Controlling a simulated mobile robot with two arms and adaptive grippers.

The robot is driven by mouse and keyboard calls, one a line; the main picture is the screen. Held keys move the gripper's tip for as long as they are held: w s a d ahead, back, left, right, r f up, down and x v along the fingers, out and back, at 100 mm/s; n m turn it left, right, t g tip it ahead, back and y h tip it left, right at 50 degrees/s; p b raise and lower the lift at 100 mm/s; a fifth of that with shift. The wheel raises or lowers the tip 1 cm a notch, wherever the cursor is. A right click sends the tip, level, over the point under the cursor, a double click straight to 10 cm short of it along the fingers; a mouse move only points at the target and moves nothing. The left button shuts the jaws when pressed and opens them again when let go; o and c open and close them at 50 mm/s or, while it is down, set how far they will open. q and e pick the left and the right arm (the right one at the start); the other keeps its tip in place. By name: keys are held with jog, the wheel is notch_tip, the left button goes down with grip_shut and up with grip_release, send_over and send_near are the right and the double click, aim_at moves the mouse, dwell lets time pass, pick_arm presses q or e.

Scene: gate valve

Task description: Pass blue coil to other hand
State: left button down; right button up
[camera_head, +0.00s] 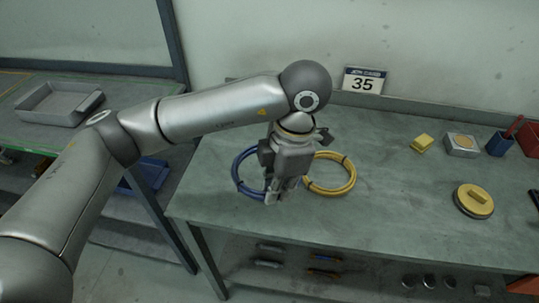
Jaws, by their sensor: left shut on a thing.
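The blue coil (239,170) lies at the left part of the grey-green workbench (387,215), partly hidden behind my left gripper. My left gripper (272,195) points down over the coil's right side and is shut on it. The fingertips are small in the view, and the exact grip is hard to make out. A yellow coil (346,186) lies on the bench just right of the gripper. My right gripper is not in view.
A yellow block (422,143), a small metal box (462,145), a blue cup (499,144) and a round yellow-topped tin (473,201) stand on the right. A "35" sign (364,81) is at the back. A grey tray (60,104) sits on the left table. The bench's middle is clear.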

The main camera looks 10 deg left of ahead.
pick_arm(q)
jog(key=shift+s+d+r, duration=0.15)
jog(key=shift+s, duration=0.05)
jog(key=shift+w+a+m, duration=0.2)
jog(key=shift+a+m, duration=0.5)
jog(key=shift+m, duration=0.2)
jog(key=a+m, duration=0.2)
jog(key=a+m+t, duration=0.1)
jog(key=a+m, duration=0.1)
jog(key=m, duration=0.1)
jog(key=a+m, duration=0.1)
jog(key=m, duration=0.2)
jog(key=shift+w+a+t, duration=0.3)
jog(key=shift+w+a, duration=0.05)
jog(key=shift+a, duration=0.05)
jog(key=s+a+m+t+h, duration=0.1)
jog(key=a+m, duration=0.7)
jog(key=m, duration=0.5)
jog(key=shift+s+r+h, duration=0.15)
jog(key=shift+r+h, duration=0.05)
jog(key=shift+h, duration=0.1)
jog(key=shift+d, duration=0.1)
